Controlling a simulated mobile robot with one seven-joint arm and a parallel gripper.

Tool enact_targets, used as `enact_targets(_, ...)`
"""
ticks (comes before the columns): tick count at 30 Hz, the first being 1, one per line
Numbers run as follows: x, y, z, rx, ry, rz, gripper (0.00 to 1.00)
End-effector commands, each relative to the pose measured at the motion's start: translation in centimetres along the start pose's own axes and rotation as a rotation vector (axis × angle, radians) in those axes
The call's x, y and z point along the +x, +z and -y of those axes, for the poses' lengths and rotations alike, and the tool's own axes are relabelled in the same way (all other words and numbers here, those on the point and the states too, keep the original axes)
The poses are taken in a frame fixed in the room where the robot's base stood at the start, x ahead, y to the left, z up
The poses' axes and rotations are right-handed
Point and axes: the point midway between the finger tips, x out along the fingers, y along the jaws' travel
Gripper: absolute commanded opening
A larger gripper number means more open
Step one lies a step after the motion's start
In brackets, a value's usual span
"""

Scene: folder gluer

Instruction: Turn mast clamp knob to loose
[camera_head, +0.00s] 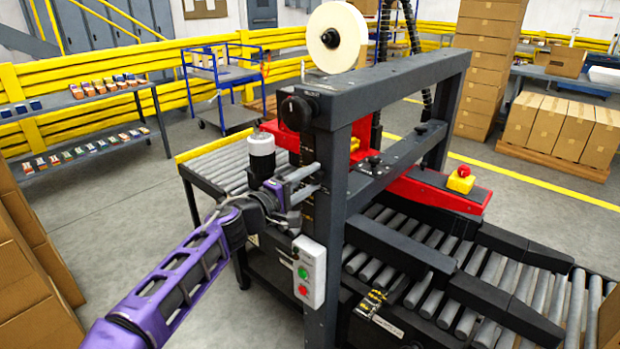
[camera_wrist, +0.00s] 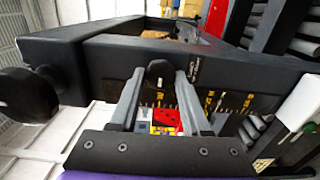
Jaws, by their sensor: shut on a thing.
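The mast clamp knob (camera_wrist: 160,73) is a small black round knob on the dark mast face, beside a yellow-marked scale. In the wrist view it sits between the tips of my gripper (camera_wrist: 160,80), whose two grey fingers are shut on it from both sides. The knob itself is hidden there. I cannot read the knob's turn position.
A larger black knob (camera_head: 296,112) sits higher on the mast (camera_head: 335,200); it also shows at the wrist view's left (camera_wrist: 28,95). A button box (camera_head: 309,272) hangs just below my gripper. A tape roll (camera_head: 336,38) stands on top. The roller conveyor (camera_head: 215,165) runs behind.

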Motion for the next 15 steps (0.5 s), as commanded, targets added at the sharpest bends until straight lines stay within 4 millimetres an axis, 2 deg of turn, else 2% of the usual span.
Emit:
enact_targets(9, 0.02, -0.02, -0.12, -0.002, 0.002, -0.001, 0.0)
enact_targets(10, 0.02, -0.02, -0.12, -0.002, 0.002, -0.001, 0.53)
enact_targets(14, 0.02, -0.01, -0.08, -0.001, 0.001, 0.0, 0.75)
enact_targets(15, 0.02, -0.01, -0.07, -0.001, 0.001, 0.0, 0.75)
